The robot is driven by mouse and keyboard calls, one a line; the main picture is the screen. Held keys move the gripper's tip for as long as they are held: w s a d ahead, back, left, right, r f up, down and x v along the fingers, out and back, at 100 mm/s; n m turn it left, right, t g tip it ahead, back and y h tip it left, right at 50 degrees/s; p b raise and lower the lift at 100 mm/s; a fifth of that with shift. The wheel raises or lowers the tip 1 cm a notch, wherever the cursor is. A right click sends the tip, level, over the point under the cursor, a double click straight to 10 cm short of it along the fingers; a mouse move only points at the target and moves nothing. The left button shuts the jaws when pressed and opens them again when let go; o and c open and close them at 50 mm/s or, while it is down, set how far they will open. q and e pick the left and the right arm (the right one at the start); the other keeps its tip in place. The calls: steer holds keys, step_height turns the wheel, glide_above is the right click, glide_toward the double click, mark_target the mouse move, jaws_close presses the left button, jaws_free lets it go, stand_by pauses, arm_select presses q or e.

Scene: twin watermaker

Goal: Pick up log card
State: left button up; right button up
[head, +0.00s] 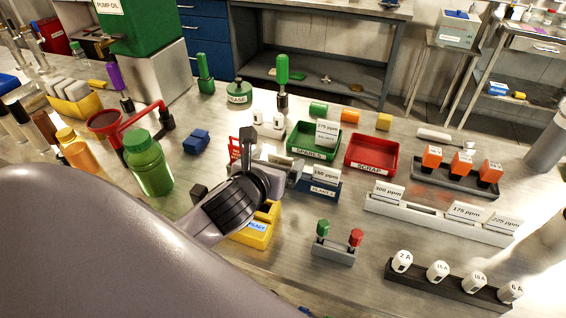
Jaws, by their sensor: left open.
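No card in the head view is legibly marked as a log card. A white card reading 150 ppm (325,174) stands in the blue holder labelled PLANT A (318,190). A 175 ppm card (327,133) stands in the green SPARES tray (300,140). Cards reading 300 ppm (388,192), 175 ppm (465,211) and 225 ppm (506,220) stand in a long white rack (430,222). My left gripper (283,172) is open, just left of the blue holder and above a yellow bin (252,236). It partly hides the bin and a red holder (236,147). My right gripper is out of view.
A red SCRAP tray (371,155) lies right of the green tray. A grey stand with green and red plugs (333,248) and a dark fuse rack (445,284) stand in front. A green bottle (148,165) stands left. Bare bench lies between the stand and white rack.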

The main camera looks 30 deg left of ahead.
mark_target(279, 158)
arm_select(q)
steer(key=shift+x, duration=3)
steer(key=shift+s+a+f, duration=0.15)
steer(key=c, duration=1)
